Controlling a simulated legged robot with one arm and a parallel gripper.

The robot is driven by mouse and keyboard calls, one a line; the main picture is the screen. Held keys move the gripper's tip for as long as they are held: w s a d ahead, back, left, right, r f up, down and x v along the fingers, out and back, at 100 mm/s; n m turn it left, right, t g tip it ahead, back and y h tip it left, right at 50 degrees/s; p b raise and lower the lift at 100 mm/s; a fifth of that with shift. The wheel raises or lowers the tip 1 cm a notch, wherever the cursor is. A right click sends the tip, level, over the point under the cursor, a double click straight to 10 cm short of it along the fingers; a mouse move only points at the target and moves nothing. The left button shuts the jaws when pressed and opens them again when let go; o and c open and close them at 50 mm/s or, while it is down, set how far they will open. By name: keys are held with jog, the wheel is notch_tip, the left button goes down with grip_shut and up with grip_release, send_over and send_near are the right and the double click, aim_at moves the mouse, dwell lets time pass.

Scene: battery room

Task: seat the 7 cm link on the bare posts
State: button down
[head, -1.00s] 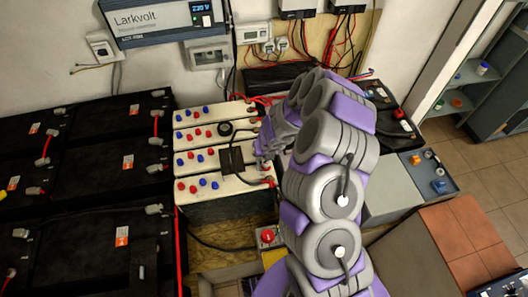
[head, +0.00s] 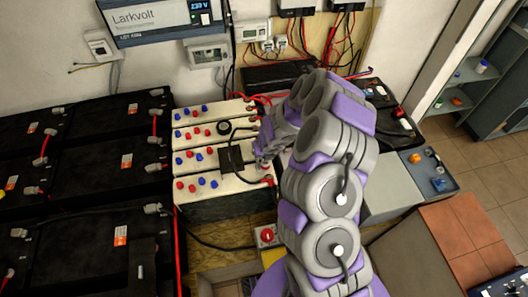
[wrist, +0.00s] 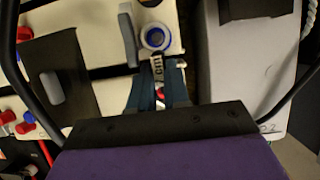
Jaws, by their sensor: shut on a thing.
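The number on the label is hidden. In the wrist view a round post with a blue ring (wrist: 155,37) stands just beyond the far end of the link. I cannot tell whether the link touches it or lies over it. A red part shows between the fingers, and a second post cannot be made out clearly. In the head view my gripper (head: 263,155) is at the right end of the white batteries (head: 215,182), largely hidden by my arm.
A black pad (head: 231,158) lies on the batteries, with a grey piece (wrist: 51,88) on it. A grey upright bar (wrist: 128,38) stands close left of the blue-ringed post. Black cables loop on both sides of my gripper. Large black batteries (head: 95,165) fill the left.

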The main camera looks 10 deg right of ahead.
jog(key=shift+f, duration=0.7)
dwell(1.2)
jog(key=c, duration=1)
grip_release()
jog(key=o, duration=0.4)
jog(key=shift+c, duration=0.2)
jog(key=shift+r, duration=0.1)
jog(key=shift+r+p, duration=3.7)
jog(key=shift+r, duration=0.2)
